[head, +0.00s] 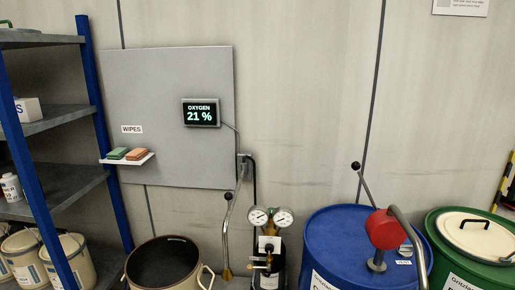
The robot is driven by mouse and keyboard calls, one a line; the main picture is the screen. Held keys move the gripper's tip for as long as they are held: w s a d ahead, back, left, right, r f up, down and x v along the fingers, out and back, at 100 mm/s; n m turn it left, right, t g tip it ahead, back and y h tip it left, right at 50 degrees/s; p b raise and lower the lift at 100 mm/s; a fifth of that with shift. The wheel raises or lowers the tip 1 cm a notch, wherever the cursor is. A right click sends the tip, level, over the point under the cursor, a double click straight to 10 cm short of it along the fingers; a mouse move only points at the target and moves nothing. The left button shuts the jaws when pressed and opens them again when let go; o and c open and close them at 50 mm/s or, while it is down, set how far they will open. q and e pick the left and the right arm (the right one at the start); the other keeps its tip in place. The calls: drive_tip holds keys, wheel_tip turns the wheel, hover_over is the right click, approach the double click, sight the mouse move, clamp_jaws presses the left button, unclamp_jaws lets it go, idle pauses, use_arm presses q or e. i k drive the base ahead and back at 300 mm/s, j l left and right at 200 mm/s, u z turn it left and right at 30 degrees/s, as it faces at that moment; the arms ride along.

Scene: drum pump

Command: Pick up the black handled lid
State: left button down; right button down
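A round cream lid (479,236) with a black handle (476,223) on its top lies on the green drum (442,255) at the right edge of the head view. The lid covers most of the drum's top, and its right side runs to the picture's edge. Neither of my grippers shows in this view.
A blue drum (335,255) with a red pump (385,229) and a curved metal pipe stands just left of the green drum. A gas bottle with gauges (270,217), an open dark drum (163,262) and a blue-post shelf (60,130) stand further left.

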sight(481, 239)
drive_tip(key=z, duration=1.5)
drive_tip(key=u, duration=2.25)
drive_tip(key=z, duration=2.25)
drive_tip(key=k+l+u, duration=0.1)
drive_tip(key=l, duration=0.3)
drive_tip(key=k, duration=0.05)
